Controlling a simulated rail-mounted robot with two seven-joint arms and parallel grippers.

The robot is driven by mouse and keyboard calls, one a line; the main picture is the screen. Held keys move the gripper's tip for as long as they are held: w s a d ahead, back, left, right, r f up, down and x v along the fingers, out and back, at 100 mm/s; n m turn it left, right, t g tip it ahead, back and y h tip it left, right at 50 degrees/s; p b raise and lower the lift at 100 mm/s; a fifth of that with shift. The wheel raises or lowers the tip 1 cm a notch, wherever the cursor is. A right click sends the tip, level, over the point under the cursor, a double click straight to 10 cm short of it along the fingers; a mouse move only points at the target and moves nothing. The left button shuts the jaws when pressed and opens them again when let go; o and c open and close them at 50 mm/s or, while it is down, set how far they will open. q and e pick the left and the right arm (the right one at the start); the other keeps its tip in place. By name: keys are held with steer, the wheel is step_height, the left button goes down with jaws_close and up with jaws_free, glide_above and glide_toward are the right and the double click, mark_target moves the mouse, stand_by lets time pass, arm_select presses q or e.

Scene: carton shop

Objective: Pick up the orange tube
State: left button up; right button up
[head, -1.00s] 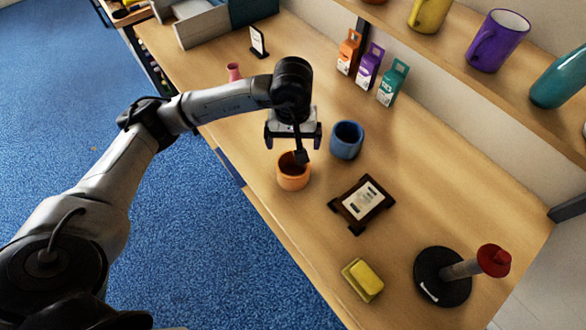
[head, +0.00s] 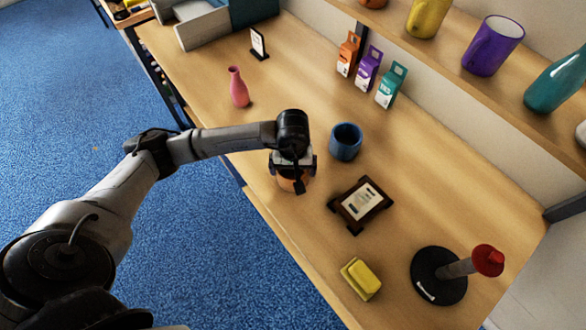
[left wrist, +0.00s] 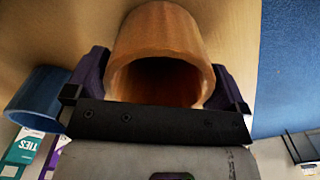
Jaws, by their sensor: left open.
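The orange tube (left wrist: 158,35) is a short, hollow, round piece with an open top. It stands on the wooden table and is partly hidden under my gripper in the head view (head: 291,184). My left gripper (head: 293,168) is right above and around it, pointing down. In the left wrist view the open fingers (left wrist: 160,95) lie on either side of the tube, with the rim between them. I cannot tell whether either finger touches it. My right gripper is not in view.
A blue cup (head: 345,142) stands close behind and right of the tube. A dark framed card (head: 361,204) lies to its right. A pink vase (head: 238,88), yellow sponge (head: 361,279) and black-based stand (head: 438,276) are farther off. The table's front edge is near.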

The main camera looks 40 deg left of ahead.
arm_select(q)
steer(key=shift+f, duration=1.05)
steer(key=shift+c, duration=0.2)
steer(key=c, duration=0.5)
steer(key=shift+r, duration=0.15)
